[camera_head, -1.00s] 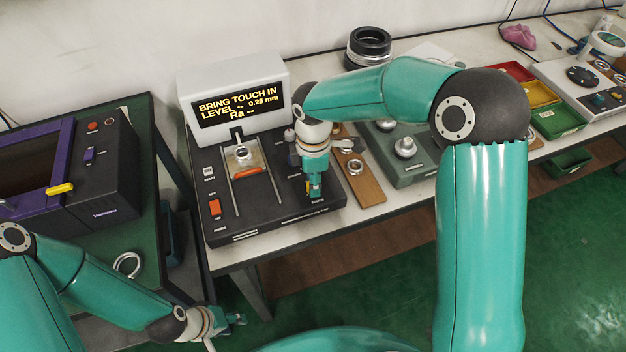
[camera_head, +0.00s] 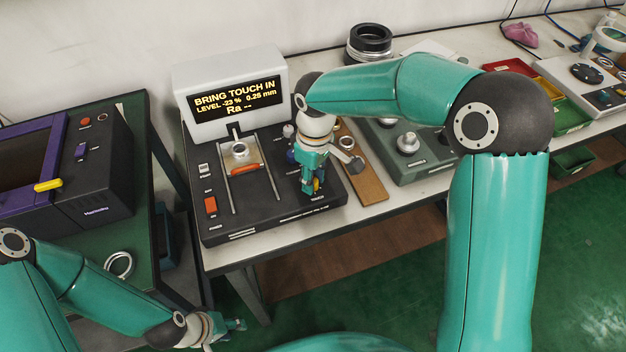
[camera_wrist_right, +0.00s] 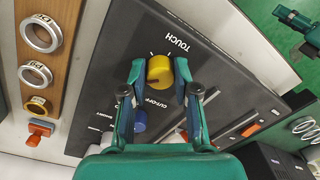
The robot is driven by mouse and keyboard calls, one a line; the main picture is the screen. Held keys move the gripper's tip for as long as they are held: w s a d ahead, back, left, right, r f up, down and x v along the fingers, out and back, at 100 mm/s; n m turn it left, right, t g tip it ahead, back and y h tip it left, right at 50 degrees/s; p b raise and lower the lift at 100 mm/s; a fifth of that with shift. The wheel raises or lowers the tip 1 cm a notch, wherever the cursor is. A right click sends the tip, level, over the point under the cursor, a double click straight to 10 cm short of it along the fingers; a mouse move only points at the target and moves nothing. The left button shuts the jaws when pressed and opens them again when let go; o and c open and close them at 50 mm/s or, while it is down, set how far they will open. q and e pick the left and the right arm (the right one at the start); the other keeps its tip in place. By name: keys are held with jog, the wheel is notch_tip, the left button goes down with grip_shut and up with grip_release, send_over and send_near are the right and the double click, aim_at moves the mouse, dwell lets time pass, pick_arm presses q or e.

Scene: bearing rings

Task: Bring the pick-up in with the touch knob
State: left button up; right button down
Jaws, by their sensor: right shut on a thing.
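The touch knob (camera_wrist_right: 160,80) is yellow, beside the word TOUCH on the dark tester panel in the right wrist view. My right gripper (camera_wrist_right: 160,68) has its fingers on both sides of the knob, shut on it. In the head view the right gripper (camera_head: 311,190) points down at the panel's front right and mostly hides the knob. The tester's display (camera_head: 235,98) reads BRING TOUCH IN, LEVEL -23 %, 0.25 mm, Ra --. The dark pick-up (camera_head: 235,131) is below the display, above a ring (camera_head: 240,150) on the stage. My left gripper (camera_head: 238,325) is low, away from the tester; its jaws are too small to read.
A blue knob (camera_wrist_right: 140,121) marked CUT-OFF is close to my right fingers. A wooden board (camera_wrist_right: 44,62) with several rings lies beside the tester. An orange switch (camera_head: 210,205) is at the panel's left. A loose ring (camera_head: 119,264) lies on the left bench.

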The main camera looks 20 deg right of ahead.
aim_at(315, 180)
jog(key=m+b, duration=0.1)
jog(key=m, duration=0.4)
jog(key=shift+r, duration=0.1)
dwell(0.4)
jog(key=shift+w, duration=0.1)
jog(key=c, duration=0.9)
grip_release()
jog(key=shift+o, duration=0.2)
notch_tip(315, 180, up, 12)
jog(key=shift+d, duration=0.15)
